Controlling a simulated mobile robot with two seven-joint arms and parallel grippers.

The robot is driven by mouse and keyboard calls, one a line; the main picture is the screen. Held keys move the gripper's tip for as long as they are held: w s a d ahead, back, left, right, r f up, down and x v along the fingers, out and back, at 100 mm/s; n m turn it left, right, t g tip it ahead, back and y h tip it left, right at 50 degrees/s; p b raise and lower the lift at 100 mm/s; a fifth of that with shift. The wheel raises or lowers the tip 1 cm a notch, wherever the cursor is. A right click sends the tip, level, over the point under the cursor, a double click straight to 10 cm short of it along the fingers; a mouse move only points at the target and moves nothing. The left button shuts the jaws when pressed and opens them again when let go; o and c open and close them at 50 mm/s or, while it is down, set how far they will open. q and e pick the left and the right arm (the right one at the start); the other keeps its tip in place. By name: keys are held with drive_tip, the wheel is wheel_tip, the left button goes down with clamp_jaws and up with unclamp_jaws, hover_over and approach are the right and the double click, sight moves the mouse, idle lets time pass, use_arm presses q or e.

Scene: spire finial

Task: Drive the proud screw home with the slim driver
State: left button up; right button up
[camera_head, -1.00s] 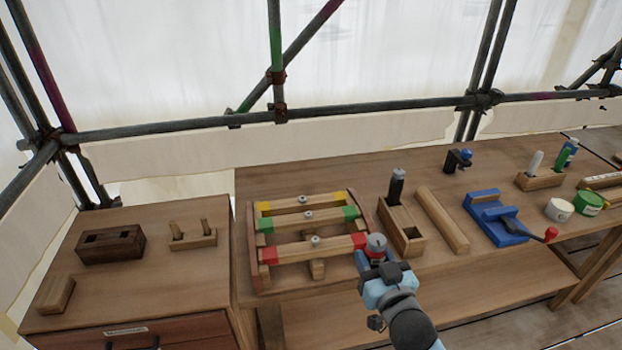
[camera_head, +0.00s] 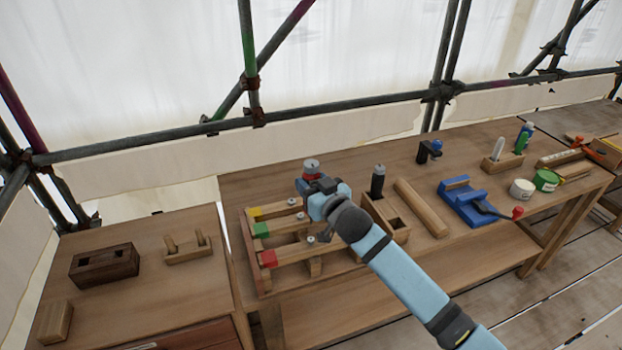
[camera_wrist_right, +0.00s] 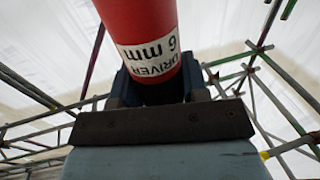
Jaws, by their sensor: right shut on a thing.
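My right gripper (camera_head: 318,186) is shut on a red driver (camera_wrist_right: 150,22), whose label reads "DRIVER 6 mm" in the right wrist view. Its grey and red end (camera_head: 311,166) shows above the jaws in the head view; its tip is hidden. The gripper is over the back right of a wooden frame (camera_head: 252,262) with three rails, marked yellow, green and red. A screw shows on each rail: yellow (camera_head: 292,202), green (camera_head: 301,216) and red (camera_head: 310,239). I cannot tell which stands proud. The arm hides the rails' right ends. My left gripper is out of view.
A wooden holder (camera_head: 397,230) with a black-handled tool (camera_head: 378,180) stands close right of my arm. Beyond it are a wooden bar (camera_head: 420,208) and a blue vise (camera_head: 462,203). A lower cabinet (camera_head: 143,291) stands left. Scaffold pipes (camera_head: 345,105) run behind the bench.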

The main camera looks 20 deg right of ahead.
drive_tip(key=shift+a+f+b, duration=0.1)
drive_tip(key=shift+f+b, duration=0.35)
drive_tip(key=shift+b, duration=0.1)
drive_tip(key=shift+f+b, duration=0.75)
drive_tip(key=shift+f, duration=0.1)
drive_tip(key=shift+f+b, duration=0.8)
drive_tip(key=shift+f, duration=0.65)
drive_tip(key=shift+f+p, duration=0.95)
drive_tip(key=shift+p, duration=0.2)
idle(1.3)
drive_tip(key=shift+r, duration=0.1)
